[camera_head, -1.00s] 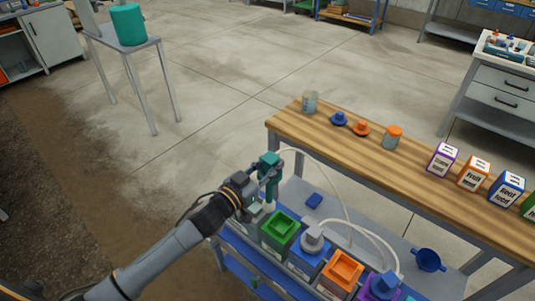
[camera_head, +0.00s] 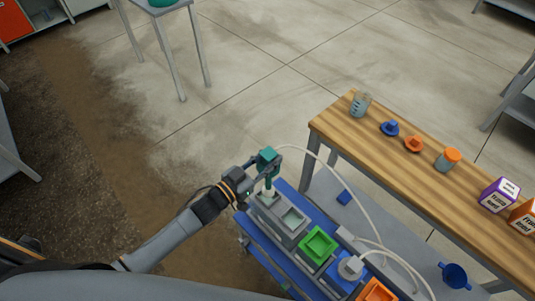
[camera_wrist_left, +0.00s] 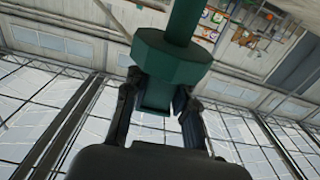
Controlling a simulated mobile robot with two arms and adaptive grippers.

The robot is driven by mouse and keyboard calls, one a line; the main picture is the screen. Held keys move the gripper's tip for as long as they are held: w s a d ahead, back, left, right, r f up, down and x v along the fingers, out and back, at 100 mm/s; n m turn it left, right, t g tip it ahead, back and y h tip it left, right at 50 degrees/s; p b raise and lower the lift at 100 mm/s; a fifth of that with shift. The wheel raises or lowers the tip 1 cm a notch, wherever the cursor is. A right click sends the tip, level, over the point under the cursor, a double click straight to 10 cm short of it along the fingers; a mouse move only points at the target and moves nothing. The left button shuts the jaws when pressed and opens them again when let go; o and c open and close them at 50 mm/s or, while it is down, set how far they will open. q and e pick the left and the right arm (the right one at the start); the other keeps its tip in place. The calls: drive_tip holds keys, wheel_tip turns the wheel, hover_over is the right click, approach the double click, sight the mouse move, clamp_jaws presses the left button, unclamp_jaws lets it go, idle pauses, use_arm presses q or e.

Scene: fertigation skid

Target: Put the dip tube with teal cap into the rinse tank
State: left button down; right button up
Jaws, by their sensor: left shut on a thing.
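The dip tube with teal cap (camera_head: 267,156) is held upright at the left end of the tank row, with a white hose running from its top. My left gripper (camera_head: 257,174) is shut on it just under the cap. In the left wrist view the teal cap (camera_wrist_left: 172,58) shows as a wide collar, with a block between the fingers (camera_wrist_left: 157,95). The tube's lower end is at a pale fitting on the leftmost grey tank (camera_head: 283,222); whether it is inside cannot be told. No label naming the rinse tank is readable. My right gripper is not in view.
A green-topped tank (camera_head: 318,245), a blue tank with a grey cap (camera_head: 350,268) and an orange-topped tank (camera_head: 378,291) continue the row to the right. A wooden bench (camera_head: 400,170) with jars and boxes stands behind.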

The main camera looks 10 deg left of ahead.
use_arm(q)
drive_tip(key=b, duration=0.4)
hover_over(264, 191)
drive_tip(key=x, duration=0.2)
wheel_tip(264, 191, down, 6)
wheel_tip(264, 191, down, 5)
drive_tip(key=b, duration=0.4)
drive_tip(key=shift+s+r, duration=0.1)
wheel_tip(264, 191, down, 4)
drive_tip(key=b, duration=0.3)
drive_tip(key=shift+f+b, duration=0.9)
drive_tip(key=shift+f, duration=0.1)
drive_tip(key=c, duration=1)
unclamp_jaws()
